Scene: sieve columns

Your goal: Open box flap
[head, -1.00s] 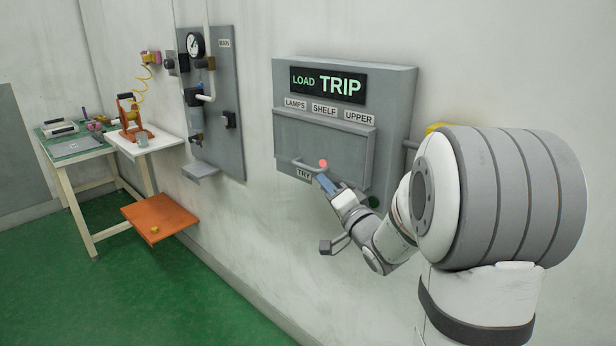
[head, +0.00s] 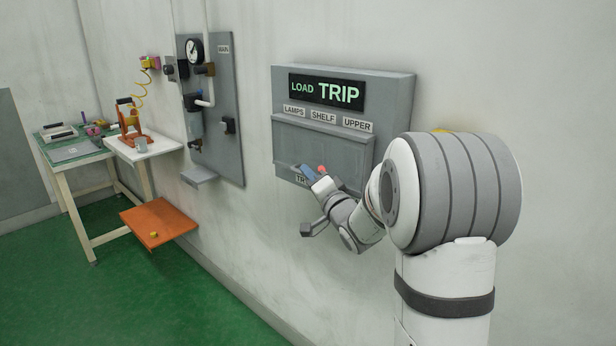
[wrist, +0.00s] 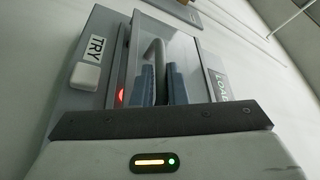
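The grey box (head: 396,97) is on the wall, and its front flap (head: 318,143) looks shut in the head view. A bent grey bar handle (wrist: 159,48) on the flap shows in the wrist view. It also shows in part at the flap's lower left in the head view. My gripper (head: 307,172) is at the handle; its two blue fingers (wrist: 162,77) point at it. The bar runs into the narrow gap between the fingers. I cannot tell whether they press on it. A red lamp (head: 321,169) is beside the fingers and glows in the wrist view (wrist: 120,96).
A display reading LOAD TRIP (head: 327,92) is above the flap. A TRY label (wrist: 96,49) and a pale button (wrist: 86,76) are near the handle. Left are a gauge panel (head: 228,90), an orange shelf (head: 160,219) and a workbench (head: 75,153). Green floor in front is clear.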

